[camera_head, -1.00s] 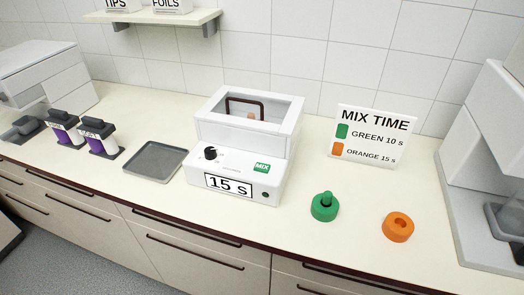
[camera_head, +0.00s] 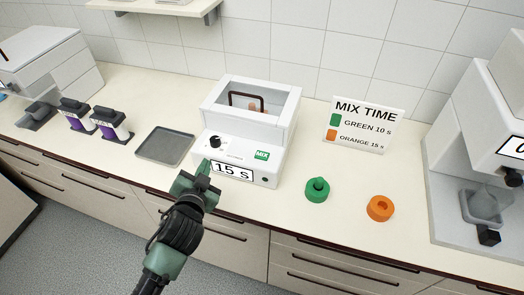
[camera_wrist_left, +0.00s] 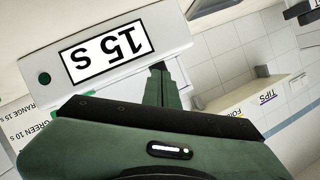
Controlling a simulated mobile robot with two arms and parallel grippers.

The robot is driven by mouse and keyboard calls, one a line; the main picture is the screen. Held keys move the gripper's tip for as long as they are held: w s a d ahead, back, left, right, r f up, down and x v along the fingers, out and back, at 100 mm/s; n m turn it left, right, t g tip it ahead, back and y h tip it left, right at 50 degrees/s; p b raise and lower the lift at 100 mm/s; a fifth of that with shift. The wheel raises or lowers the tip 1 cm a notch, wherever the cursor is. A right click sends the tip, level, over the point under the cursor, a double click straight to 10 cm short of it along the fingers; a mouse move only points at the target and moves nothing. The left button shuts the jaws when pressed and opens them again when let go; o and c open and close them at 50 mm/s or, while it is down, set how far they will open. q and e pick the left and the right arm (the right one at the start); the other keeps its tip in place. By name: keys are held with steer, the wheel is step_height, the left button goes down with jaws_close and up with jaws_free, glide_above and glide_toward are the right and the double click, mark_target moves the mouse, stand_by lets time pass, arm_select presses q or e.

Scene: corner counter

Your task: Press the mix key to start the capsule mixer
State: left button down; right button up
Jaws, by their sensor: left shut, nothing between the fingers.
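The white capsule mixer (camera_head: 240,150) stands mid-counter, with a dark handle on its clear lid and something orange inside. Its green MIX key (camera_head: 262,154) is on the sloped top, right of the black dial (camera_head: 215,142). The front display (camera_head: 232,171) reads 15 S; it shows upside down in the left wrist view (camera_wrist_left: 107,53). My left gripper (camera_head: 205,170) is shut and empty, in front of the mixer's left front corner, left of and apart from the MIX key. Its fingertips (camera_wrist_left: 160,74) also show in the wrist view. My right gripper is out of view.
A sign (camera_head: 362,125) gives green 10 s, orange 15 s. A green holder (camera_head: 317,191) and an orange ring (camera_head: 380,208) lie right of the mixer. A grey tray (camera_head: 165,146) and purple-labelled bottles (camera_head: 110,125) are left. Another machine (camera_head: 490,150) stands far right.

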arm_select(q)
steer(key=w+d+r+m+t+h+p, duration=0.1)
steer(key=w+d+r+m+t+h, duration=0.15)
steer(key=d+r+m+h, duration=0.55)
steer(key=w+d+r+m+t+h, duration=0.1)
steer(key=w+d+r+m+h, duration=0.4)
steer(key=r, duration=0.6)
steer(key=s+d+m+g+h, duration=0.45)
steer(key=d+m+g, duration=0.55)
steer(key=m, duration=0.4)
steer(key=w+a+f+m+g+y+p, duration=0.1)
steer(key=w+a+f+m+g+y, duration=0.2)
steer(key=a+f+m+y, duration=0.3)
step_height(320, 180, down, 2)
steer(key=a+g+y, duration=0.1)
steer(key=a+y, duration=0.1)
steer(key=y, duration=0.1)
steer(key=shift+w+a+f, duration=0.25)
steer(key=shift+a, duration=0.05)
steer(key=shift+f, duration=0.15)
